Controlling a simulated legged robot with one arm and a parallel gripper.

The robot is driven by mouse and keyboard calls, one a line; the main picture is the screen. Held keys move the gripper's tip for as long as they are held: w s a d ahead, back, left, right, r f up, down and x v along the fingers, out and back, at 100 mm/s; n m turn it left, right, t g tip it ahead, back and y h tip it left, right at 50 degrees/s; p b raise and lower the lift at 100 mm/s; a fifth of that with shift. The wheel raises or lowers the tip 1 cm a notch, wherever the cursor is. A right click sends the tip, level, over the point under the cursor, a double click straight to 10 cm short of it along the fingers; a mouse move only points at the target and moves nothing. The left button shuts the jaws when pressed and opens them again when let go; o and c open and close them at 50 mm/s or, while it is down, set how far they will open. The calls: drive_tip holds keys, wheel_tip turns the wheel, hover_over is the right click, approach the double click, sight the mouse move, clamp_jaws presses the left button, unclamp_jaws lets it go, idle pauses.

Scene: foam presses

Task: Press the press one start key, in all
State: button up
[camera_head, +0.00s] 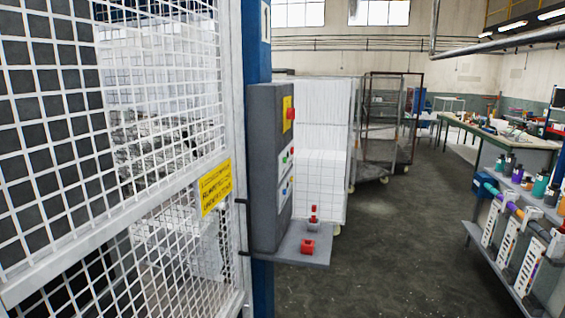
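A grey control box (268,165) is mounted on a blue post (257,45) beside a mesh gate, left of the picture's middle. A sign that looks like a "1" is at the top of the post. The box's face turns right and shows at a steep angle. It carries a yellow plate with a red button (290,113) at the top. Small green and red keys (287,156) sit lower, with blue and white panels around them. Their labels are too small to read. A grey shelf (290,250) below bears red parts (307,246). My gripper is not in view.
The white mesh gate (110,240) with a yellow warning sign (215,188) fills the left. White foam blocks in a cage cart (320,150) stand behind the box. A shelf unit with bottles (540,190) stands right. The dark floor (410,255) between is clear.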

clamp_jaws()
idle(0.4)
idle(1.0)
